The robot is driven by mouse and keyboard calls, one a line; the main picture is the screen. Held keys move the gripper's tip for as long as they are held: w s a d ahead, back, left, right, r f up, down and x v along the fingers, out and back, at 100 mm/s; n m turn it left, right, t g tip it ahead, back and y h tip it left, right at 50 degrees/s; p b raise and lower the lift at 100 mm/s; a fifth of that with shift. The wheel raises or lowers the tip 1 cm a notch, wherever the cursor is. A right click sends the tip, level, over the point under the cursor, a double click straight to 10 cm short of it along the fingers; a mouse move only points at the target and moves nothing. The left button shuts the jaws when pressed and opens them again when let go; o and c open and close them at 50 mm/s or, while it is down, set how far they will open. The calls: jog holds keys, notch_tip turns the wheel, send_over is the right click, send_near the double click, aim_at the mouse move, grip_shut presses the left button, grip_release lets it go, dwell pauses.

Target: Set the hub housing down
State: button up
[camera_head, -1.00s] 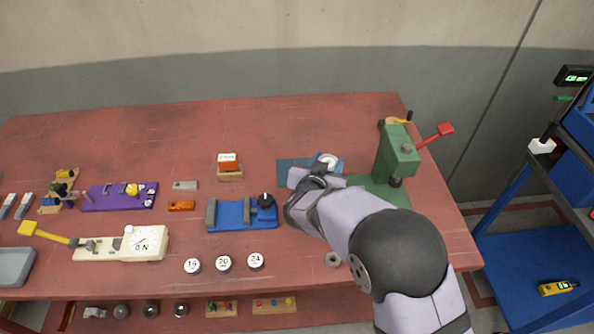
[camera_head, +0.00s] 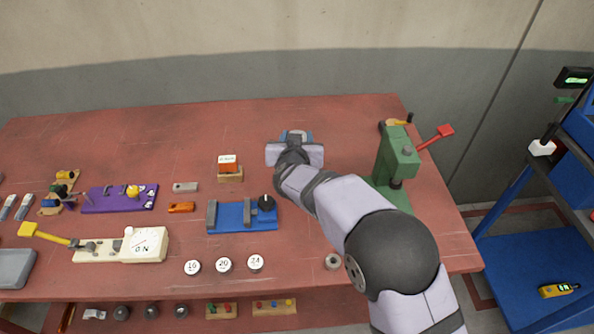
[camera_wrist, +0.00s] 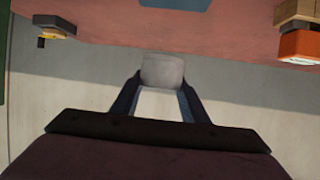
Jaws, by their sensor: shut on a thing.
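The hub housing (camera_wrist: 162,71) shows in the wrist view as a pale grey, blunt piece between the fingertips. My gripper (camera_wrist: 162,88) is shut on it from both sides. In the head view my gripper (camera_head: 296,137) is over the back middle of the red table, right of the orange-topped block, and its own body hides most of the housing. The wrist view has the table's back edge and the wall behind the housing, with no surface seen touching it. A blue patch (camera_wrist: 175,4) lies on the table at the top of the wrist view.
The green press (camera_head: 395,155) with its red lever stands to the right. The orange-topped block (camera_head: 228,165) and the blue fixture (camera_head: 240,215) are to the left. Several round white-topped weights (camera_head: 224,263) line the front. The table's back left is bare.

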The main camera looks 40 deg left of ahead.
jog(key=shift+f, duration=4.8)
jog(key=shift+f, duration=0.1)
jog(key=o, duration=1.3)
jog(key=shift+f, duration=0.15)
jog(key=shift+o, duration=0.2)
jog(key=shift+r, duration=0.2)
jog(key=shift+b+v, duration=0.9)
jog(key=shift+v, duration=5.15)
